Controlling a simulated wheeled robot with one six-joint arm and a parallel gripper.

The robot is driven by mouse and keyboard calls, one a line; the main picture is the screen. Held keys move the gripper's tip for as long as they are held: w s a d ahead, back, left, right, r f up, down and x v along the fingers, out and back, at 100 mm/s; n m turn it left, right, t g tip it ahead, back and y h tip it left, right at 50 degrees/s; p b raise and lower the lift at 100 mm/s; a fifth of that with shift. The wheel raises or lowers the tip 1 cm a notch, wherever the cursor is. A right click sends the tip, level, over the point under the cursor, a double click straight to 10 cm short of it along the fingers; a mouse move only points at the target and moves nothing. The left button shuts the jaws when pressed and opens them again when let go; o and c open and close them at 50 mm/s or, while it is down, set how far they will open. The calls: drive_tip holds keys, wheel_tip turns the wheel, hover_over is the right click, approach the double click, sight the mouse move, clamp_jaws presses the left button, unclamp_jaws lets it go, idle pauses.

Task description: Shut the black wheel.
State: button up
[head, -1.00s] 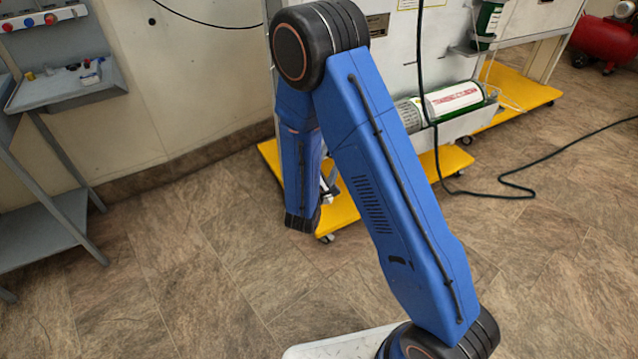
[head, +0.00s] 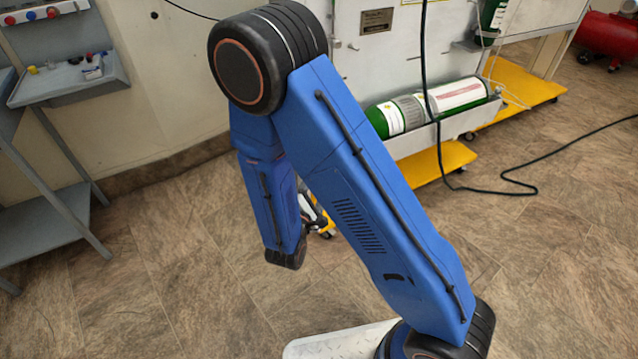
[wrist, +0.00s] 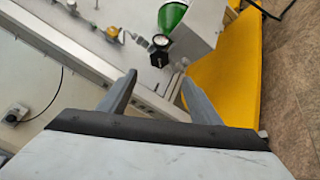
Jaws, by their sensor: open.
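My gripper (wrist: 157,78) is open and empty in the wrist view, its two grey fingers pointing at a light-coloured panel. In the head view my gripper (head: 314,215) shows only partly behind my arm, and I cannot make out the wheel there.
A green cylinder (head: 376,121) lies in a tray on the panel's stand. A yellow base (wrist: 228,85) is right of the fingers in the wrist view. A black cable (head: 470,190) runs over the floor. A grey side table (head: 70,82) stands left. The floor between is clear.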

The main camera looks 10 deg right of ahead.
drive_tip(key=shift+s+a, duration=0.1)
drive_tip(key=shift+s, duration=0.05)
drive_tip(key=w+d+n, duration=0.4)
drive_tip(key=w+n, duration=0.2)
drive_tip(key=w, duration=0.1)
drive_tip(key=w+d+n, duration=0.3)
drive_tip(key=w+n, duration=0.3)
drive_tip(key=w, duration=0.1)
drive_tip(key=shift+d+f, duration=0.2)
drive_tip(key=shift+d, duration=0.2)
idle(1.0)
drive_tip(key=c, duration=1)
